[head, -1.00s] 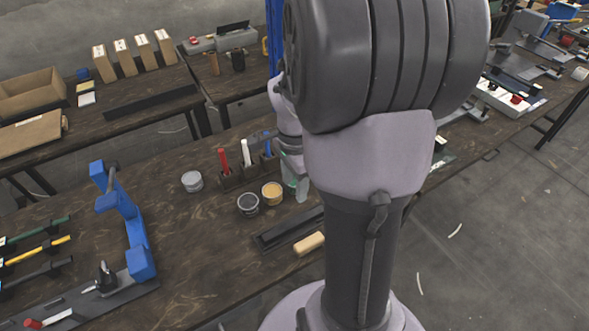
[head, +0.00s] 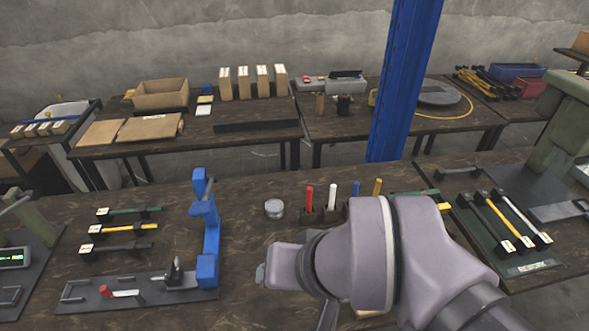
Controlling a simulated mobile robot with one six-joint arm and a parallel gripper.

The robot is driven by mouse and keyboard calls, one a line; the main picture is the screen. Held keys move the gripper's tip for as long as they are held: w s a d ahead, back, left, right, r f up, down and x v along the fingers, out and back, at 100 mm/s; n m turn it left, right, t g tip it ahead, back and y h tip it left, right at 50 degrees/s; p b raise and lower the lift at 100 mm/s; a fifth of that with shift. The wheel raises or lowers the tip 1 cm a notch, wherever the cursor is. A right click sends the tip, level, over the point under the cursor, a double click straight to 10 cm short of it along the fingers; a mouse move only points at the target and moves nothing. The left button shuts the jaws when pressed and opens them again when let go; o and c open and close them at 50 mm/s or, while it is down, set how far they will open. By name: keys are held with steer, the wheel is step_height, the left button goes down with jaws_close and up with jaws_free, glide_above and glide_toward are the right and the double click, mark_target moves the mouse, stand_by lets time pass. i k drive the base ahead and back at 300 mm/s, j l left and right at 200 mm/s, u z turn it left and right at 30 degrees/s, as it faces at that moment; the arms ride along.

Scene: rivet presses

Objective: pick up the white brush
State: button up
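The white brush (head: 332,196) stands upright, handle up, in a dark holder block on the workbench, in the head view. It is between a red-handled one (head: 309,198) on its left and a blue-handled one (head: 356,188) on its right. Its lower end is hidden in the block. My arm's large links fill the lower right, in front of and below the row of holders. My gripper's fingertips cannot be made out, so I cannot see whether it holds anything.
A round grey tin (head: 274,208) is left of the holders. A blue clamp-like frame (head: 208,230) stands further left. A blue post (head: 402,80) rises behind the bench. A rack with several tools (head: 505,232) lies at the right. The bench between frame and tin is clear.

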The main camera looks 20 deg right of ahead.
mark_target(333, 188)
steer(key=z, duration=0.75)
